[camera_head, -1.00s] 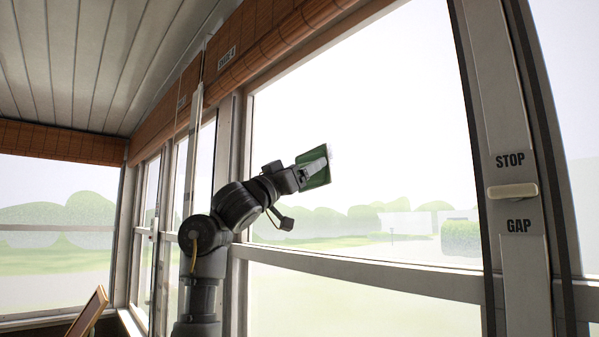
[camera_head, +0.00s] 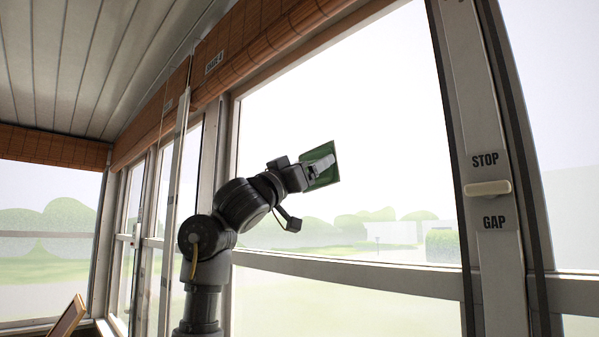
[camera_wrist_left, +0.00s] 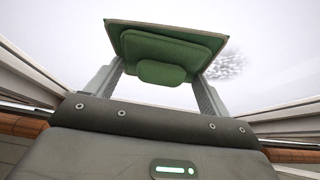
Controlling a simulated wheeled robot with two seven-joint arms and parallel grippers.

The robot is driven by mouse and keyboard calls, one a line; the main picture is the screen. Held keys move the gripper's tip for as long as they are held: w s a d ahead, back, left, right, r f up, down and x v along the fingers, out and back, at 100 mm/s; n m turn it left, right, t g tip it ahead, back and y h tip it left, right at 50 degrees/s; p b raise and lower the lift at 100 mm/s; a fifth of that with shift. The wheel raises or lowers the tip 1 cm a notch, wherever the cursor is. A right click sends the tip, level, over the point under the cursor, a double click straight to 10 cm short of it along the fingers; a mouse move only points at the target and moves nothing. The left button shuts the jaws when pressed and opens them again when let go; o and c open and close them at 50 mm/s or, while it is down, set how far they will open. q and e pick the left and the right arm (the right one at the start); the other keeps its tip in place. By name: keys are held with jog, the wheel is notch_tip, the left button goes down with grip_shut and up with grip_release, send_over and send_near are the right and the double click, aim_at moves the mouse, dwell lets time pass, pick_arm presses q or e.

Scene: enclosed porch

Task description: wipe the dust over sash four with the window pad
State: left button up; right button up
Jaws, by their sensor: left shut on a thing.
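My left gripper (camera_head: 316,170) is shut on the green window pad (camera_head: 323,153), high at the large window sash (camera_head: 380,100). In the left wrist view the pad (camera_wrist_left: 128,42) fills the top middle, its thick grip between the two fingers of my gripper (camera_wrist_left: 161,72). A grey speckled dust patch (camera_wrist_left: 228,67) shows on the glass just right of the pad. I cannot tell whether the pad touches the glass. The dust is not clear in the head view. My right gripper is in neither view.
A rolled bamboo shade (camera_head: 250,45) with a label tag (camera_head: 214,62) hangs above the sash. On the right post, a cream latch (camera_head: 488,188) sits between the words STOP and GAP. A wooden-framed thing (camera_head: 68,318) leans at lower left.

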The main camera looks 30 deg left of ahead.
pick_arm(q)
jog(key=shift+d, duration=0.4)
jog(key=shift+s+f, duration=0.1)
jog(key=shift+w+a, duration=0.25)
jog(key=shift+a, duration=0.5)
jog(key=shift+w+a+p, duration=0.2)
jog(key=shift+a, duration=0.45)
jog(key=shift+w+a+p, duration=0.15)
jog(key=shift+a, duration=0.45)
jog(key=a, duration=0.1)
jog(key=w+a+p, duration=0.1)
jog(key=a, duration=0.1)
jog(key=shift+a, duration=0.3)
